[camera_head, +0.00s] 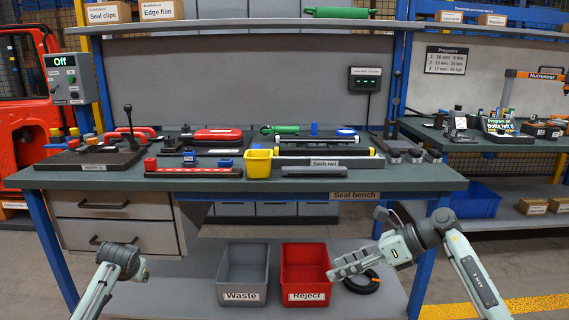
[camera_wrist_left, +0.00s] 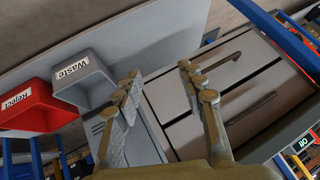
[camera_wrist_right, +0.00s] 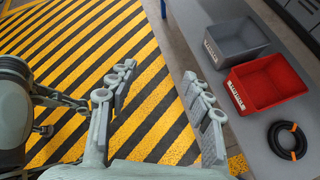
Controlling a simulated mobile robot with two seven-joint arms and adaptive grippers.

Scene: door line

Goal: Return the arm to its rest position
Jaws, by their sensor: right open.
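My right gripper (camera_head: 335,268) is in front of the seal bench (camera_head: 420,183), below its top and near the red bin in the picture. In the right wrist view the right gripper (camera_wrist_right: 158,76) has its fingers wide apart with nothing between them. My left arm comes in at the lower left of the head view, where its fingers are hardly visible. In the left wrist view the left gripper (camera_wrist_left: 160,78) has its fingers apart and empty, in front of the bench drawers (camera_wrist_left: 235,95).
A grey Waste bin (camera_head: 242,272) and a red Reject bin (camera_head: 305,272) stand on the lower shelf beside a black coil (camera_head: 362,282). Tools and a yellow cup (camera_head: 258,163) crowd the bench top. Striped floor (camera_wrist_right: 75,50) beside the bench is clear.

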